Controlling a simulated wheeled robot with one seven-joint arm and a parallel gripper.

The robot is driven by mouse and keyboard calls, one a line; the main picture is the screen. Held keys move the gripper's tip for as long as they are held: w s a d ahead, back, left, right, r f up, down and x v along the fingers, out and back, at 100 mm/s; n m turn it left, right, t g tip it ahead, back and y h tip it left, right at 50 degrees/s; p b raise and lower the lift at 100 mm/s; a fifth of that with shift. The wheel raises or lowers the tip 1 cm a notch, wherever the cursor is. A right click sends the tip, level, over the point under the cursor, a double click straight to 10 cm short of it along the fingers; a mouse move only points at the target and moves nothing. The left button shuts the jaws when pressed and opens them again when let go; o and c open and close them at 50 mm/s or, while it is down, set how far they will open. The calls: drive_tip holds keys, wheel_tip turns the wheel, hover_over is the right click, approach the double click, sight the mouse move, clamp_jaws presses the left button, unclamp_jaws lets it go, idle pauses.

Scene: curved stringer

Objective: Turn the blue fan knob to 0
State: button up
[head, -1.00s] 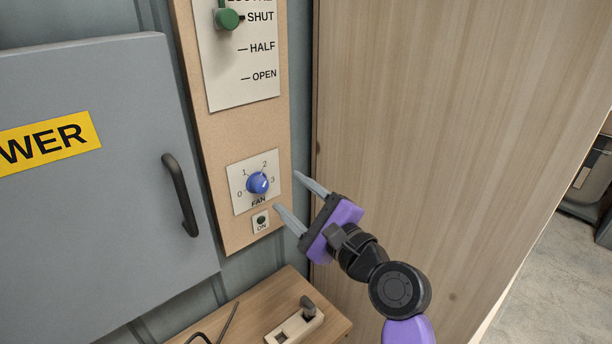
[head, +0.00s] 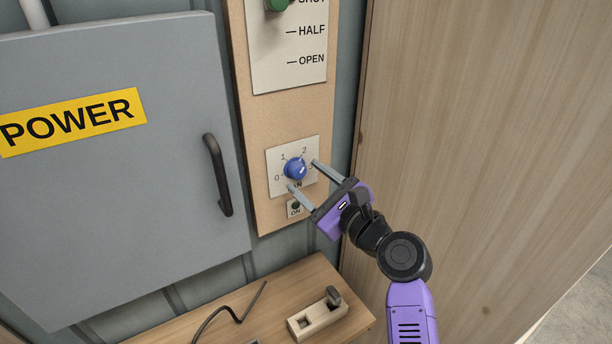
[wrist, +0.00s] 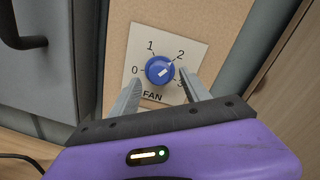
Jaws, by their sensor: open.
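The blue fan knob (head: 296,168) sits on a white plate (head: 275,158) marked 0, 1, 2, 3 on the tan panel. Its white mark points to the right, toward the 2 and 3 side; I cannot tell the exact setting. My gripper (head: 302,175) is open, one fingertip at the knob's lower left and the other at its right. In the wrist view the knob (wrist: 160,70) shows between the tips of my open gripper (wrist: 160,77), with gaps on both sides. I cannot tell whether the tips reach its depth. The right finger partly covers the 3.
An ON indicator (head: 295,206) sits just below the fan plate. A grey POWER cabinet (head: 110,200) with a black handle (head: 217,175) stands left. A wooden block (head: 316,318) lies on the bench below.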

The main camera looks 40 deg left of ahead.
drive_tip(key=shift+w+a, duration=0.15)
drive_tip(key=shift+a, duration=0.5)
clamp_jaws()
